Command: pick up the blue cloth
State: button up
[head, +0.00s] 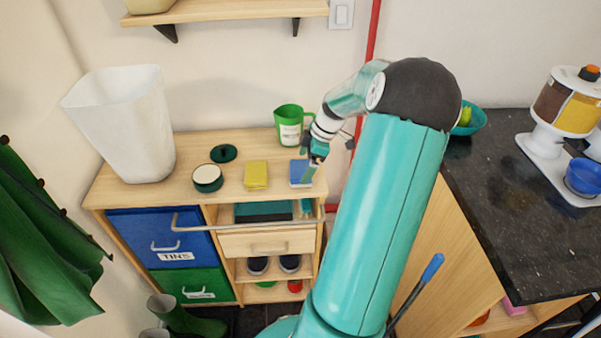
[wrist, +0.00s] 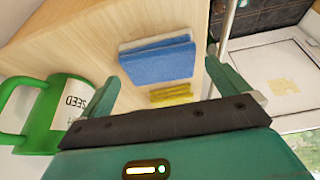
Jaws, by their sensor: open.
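The blue cloth (head: 301,172) is a small folded pad lying flat near the right front of the wooden cabinet top. In the wrist view the blue cloth (wrist: 158,62) lies ahead of my fingers, with a pale layer along one edge. My gripper (head: 314,163) is over the right end of the cabinet, beside and partly in front of the cloth in the head view. In the wrist view my gripper (wrist: 163,70) has its two green fingers wide apart with nothing held between them. I cannot tell the exact height of the fingertips above the cloth.
A green mug (head: 289,125) stands just behind the cloth. A yellow folded cloth (head: 256,175), a round tin (head: 208,178) and a white bin (head: 120,125) stand left of it. A metal rail (head: 250,227) runs along the cabinet front. A dark counter (head: 520,200) is at right.

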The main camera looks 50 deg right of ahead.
jog(key=x, duration=0.2)
jog(key=shift+w+f, duration=0.1)
jog(key=shift+f, duration=0.2)
jog(key=c, duration=0.9)
jog(key=shift+r, duration=0.5)
notch_tip(320, 180, up, 2)
jog(key=shift+r, duration=0.2)
jog(key=s+a+r, duration=0.6)
jog(key=a, duration=0.1)
jog(key=s+a+r, duration=0.3)
jog(key=shift+s+a+r, duration=0.1)
jog(key=shift+a+r, duration=0.2)
jog(key=shift+a, duration=0.05)
